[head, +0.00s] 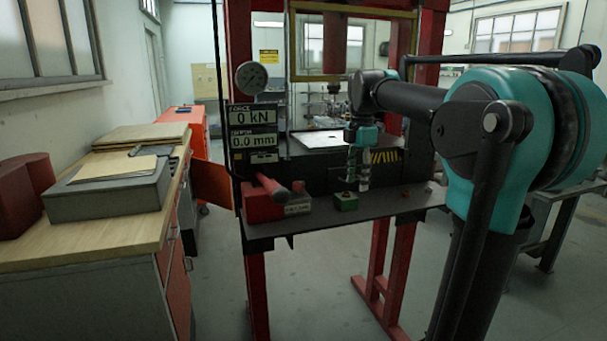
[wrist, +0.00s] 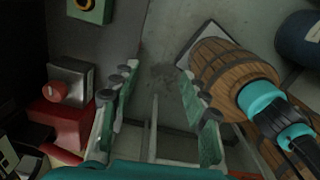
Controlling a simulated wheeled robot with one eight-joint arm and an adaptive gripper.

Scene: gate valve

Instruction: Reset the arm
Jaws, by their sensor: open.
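My gripper (head: 363,184) hangs pointing down from my arm, over the front edge of the dark shelf of a red press, in the head view. My arm reaches in from the right, bent at a large teal joint.
A red block with a lever (head: 264,201) and a small grey box (head: 298,204) sit on the shelf (head: 325,219). The display (head: 253,131) reads 0 kN and 0.0 mm. A wooden bench (head: 90,225) stands left. A barrel (wrist: 215,60) and a blue drum (wrist: 299,38) stand right.

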